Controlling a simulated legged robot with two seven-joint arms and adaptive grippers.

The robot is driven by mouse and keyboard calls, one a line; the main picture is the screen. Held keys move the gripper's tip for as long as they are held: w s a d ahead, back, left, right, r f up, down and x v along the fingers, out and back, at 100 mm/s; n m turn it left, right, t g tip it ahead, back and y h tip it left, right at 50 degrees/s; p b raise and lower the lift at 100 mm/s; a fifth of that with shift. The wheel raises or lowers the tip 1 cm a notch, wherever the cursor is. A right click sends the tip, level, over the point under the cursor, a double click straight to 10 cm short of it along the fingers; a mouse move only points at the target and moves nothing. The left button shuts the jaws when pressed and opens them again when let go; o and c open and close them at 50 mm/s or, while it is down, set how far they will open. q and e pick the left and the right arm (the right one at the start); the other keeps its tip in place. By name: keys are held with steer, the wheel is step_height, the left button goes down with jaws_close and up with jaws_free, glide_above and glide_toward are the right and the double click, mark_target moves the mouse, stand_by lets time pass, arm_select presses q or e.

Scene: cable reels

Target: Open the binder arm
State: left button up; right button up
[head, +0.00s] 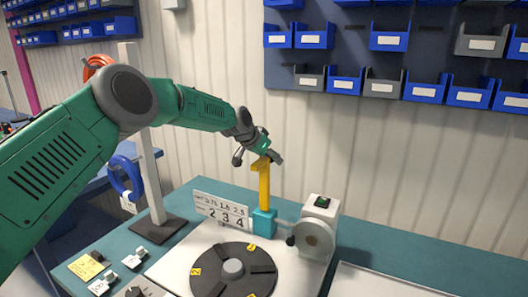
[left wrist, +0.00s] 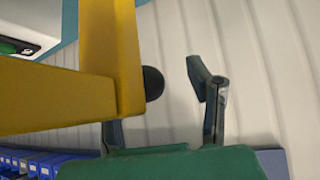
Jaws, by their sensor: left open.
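The yellow binder arm (head: 264,185) stands upright on a teal block (head: 264,222) behind the round dark plate. Its top bends sideways. My left gripper (head: 261,156) is at this top end, with its fingers spread. In the left wrist view, the yellow arm (left wrist: 112,60) is large and close on the left and hides part of one finger. The other finger of my left gripper (left wrist: 178,85) stands apart to the right, with bare wall between. I cannot tell whether the partly hidden finger touches the yellow arm. My right gripper is not in view.
A dark round plate (head: 233,275) lies in front, with a number sign (head: 221,212) behind it. A white machine housing (head: 318,230) with a green switch stands close right of the block. A post (head: 150,150) holding cable coils rises at left. Blue bins (head: 389,41) hang on the wall.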

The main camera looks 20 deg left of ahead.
arm_select(q)
steer(key=v, duration=1.1)
steer(key=shift+a, duration=0.2)
steer(key=shift+r, duration=0.15)
